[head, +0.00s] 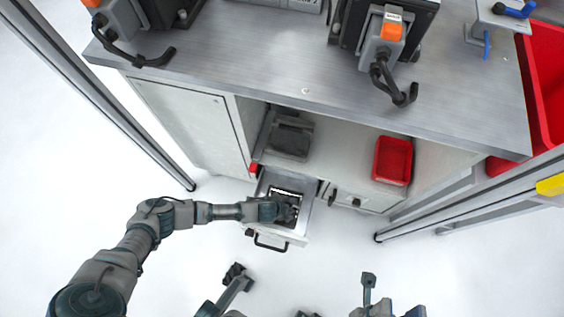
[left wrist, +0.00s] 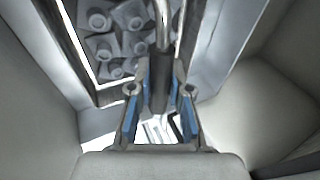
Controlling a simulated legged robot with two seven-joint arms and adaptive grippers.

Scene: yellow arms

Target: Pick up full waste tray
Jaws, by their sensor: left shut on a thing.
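The waste tray (head: 287,194) sits in a pulled-out drawer (head: 266,222) below the workbench, dark with a pale rim. In the left wrist view the tray (left wrist: 92,70) holds several grey cast parts. My left gripper (head: 288,209) reaches over it from the left. Part of the tray is hidden by the gripper. My right gripper (head: 302,276) is at the bottom edge, its fingers spread and empty, partly cut off.
The workbench (head: 290,75) overhangs the drawer, with machines on top. A grey bin (head: 290,135) and a red bin (head: 393,160) stand on the shelf behind. Metal frame posts stand left and right. The white floor in front is clear.

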